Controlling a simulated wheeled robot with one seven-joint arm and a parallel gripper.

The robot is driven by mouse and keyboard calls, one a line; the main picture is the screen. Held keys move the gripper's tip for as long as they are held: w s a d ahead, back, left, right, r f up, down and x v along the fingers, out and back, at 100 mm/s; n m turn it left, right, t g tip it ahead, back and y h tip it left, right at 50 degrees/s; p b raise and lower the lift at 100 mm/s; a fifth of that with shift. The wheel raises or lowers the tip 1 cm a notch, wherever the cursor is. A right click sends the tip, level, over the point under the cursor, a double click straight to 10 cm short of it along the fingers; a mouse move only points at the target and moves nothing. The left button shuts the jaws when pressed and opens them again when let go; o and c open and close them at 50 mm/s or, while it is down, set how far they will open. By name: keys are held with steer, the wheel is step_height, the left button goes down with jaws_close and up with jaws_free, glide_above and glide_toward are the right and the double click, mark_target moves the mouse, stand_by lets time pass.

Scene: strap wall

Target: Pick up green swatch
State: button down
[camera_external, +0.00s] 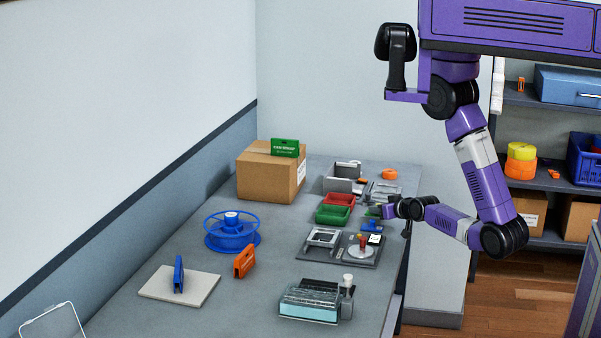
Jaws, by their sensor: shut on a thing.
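My gripper (385,210) is low over the right side of the grey table, reaching in from the right. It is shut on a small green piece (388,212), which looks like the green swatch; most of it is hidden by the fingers. A blue piece (372,226) is just below and left of the fingertips. A larger green card (285,148) with white print stands on top of the cardboard box, far from my gripper.
Green bin (333,214) and red bin (339,200) sit left of my gripper. A grey tray (368,262) with small parts lies in front. A blue spool (232,231), orange clip (244,261) and cardboard box (268,176) stand further left. The table's middle is clear.

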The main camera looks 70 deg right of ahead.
step_height(320, 180, up, 18)
steer(key=p, duration=0.4)
steer(key=shift+p, duration=0.3)
